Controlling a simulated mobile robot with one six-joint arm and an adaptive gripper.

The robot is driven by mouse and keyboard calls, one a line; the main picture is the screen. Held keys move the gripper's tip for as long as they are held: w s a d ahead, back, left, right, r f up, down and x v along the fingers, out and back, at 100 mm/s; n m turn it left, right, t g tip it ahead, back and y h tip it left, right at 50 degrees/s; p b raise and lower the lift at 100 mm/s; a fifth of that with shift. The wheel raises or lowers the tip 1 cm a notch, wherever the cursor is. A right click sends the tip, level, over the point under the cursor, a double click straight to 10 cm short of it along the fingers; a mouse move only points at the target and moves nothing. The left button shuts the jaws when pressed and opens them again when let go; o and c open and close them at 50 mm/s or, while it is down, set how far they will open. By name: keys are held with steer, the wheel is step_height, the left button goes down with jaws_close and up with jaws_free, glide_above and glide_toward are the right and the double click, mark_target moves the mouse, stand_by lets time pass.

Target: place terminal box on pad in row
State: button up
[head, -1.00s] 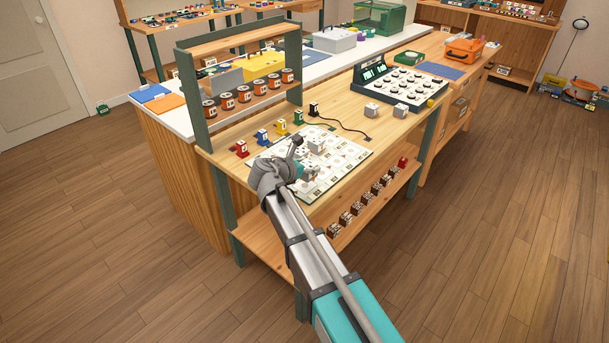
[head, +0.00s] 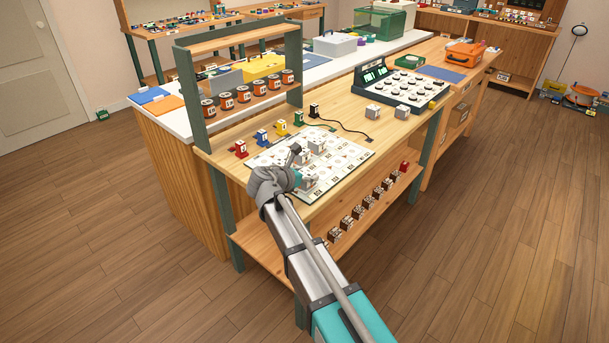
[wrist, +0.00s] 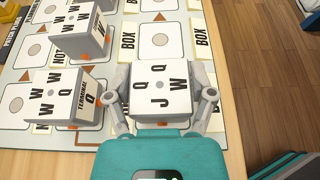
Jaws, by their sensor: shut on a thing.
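My gripper (wrist: 163,105) is shut on a white and grey terminal box (wrist: 162,85) with the letters Q, J and W on its top. The held box is over or on the near side of the patterned board (wrist: 120,60); I cannot tell whether it touches. Two more terminal boxes stand on the board to the left, a near one (wrist: 62,96) and a farther one (wrist: 80,30). A pad with a round spot (wrist: 160,38) lies bare just beyond the held box. In the head view my gripper (head: 296,178) is at the board's front edge (head: 345,160).
Red, blue, yellow and green blocks (head: 262,137) stand behind the board. Two grey boxes (head: 373,111) are near the keyed console (head: 400,87). Several small blocks (head: 367,199) line the lower shelf. A rack with reels (head: 243,94) stands at the left.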

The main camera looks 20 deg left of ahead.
steer(key=shift+f, duration=0.15)
steer(key=o, duration=1.1)
steer(key=shift+r, duration=0.25)
steer(key=p+v, duration=0.4)
steer(key=v, duration=0.6)
steer(key=shift+s+r, duration=0.2)
steer(key=shift+s+a+r+p, duration=0.15)
steer(key=shift+s+a+p, duration=0.15)
steer(key=shift+s, duration=0.3)
steer(key=shift+d, duration=0.1)
